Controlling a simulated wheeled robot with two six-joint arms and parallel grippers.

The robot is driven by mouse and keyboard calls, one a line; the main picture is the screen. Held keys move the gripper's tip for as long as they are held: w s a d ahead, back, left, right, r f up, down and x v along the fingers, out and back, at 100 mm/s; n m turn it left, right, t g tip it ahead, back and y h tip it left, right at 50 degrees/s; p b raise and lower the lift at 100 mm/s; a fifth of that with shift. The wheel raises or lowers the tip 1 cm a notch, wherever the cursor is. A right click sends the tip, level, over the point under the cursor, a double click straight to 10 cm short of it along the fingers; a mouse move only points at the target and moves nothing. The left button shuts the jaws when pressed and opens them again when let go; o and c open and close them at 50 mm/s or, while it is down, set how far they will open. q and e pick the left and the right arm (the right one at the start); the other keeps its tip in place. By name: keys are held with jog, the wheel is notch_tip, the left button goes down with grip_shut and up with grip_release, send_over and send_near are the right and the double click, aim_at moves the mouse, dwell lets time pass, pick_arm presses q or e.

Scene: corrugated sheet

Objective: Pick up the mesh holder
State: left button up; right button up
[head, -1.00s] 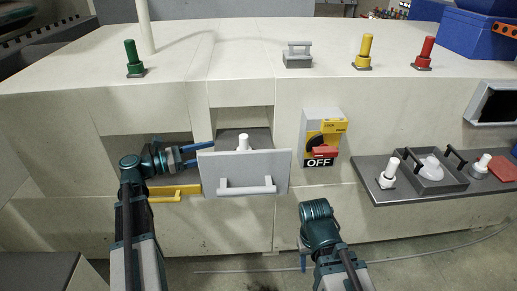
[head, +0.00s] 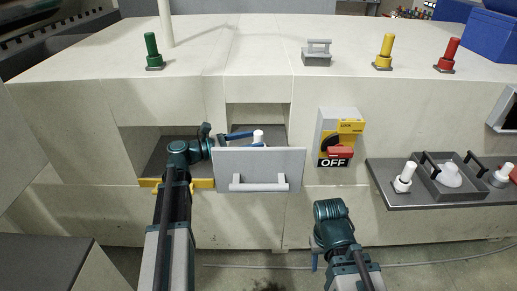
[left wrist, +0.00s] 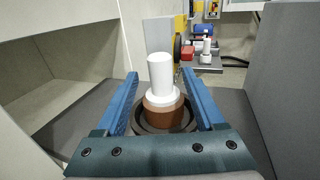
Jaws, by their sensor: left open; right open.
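A piece with an upright white handle, seemingly the mesh holder (head: 258,136), stands in the recess behind the grey panel. In the left wrist view the mesh holder (left wrist: 160,78) has a white collar above a brown base, set in a dark round seat. My left gripper (head: 242,135) reaches into the recess, open. In the left wrist view the fingers of my left gripper (left wrist: 160,73) lie on either side of the handle, with gaps at both sides. My right gripper (head: 317,260) is low in front of the cabinet, mostly hidden by its own wrist, and holds nothing that shows.
The grey panel (head: 285,163) with a white handle stands in front of the recess. A yellow bar (head: 202,184) edges the left opening. An OFF switch box (head: 336,138) is right of the recess. A shelf (head: 425,199) at the right carries a tray and white-handled pieces.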

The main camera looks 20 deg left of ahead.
pick_arm(q)
jog(key=x, duration=0.5)
jog(key=shift+d+f, duration=0.1)
grip_shut()
dwell(0.3)
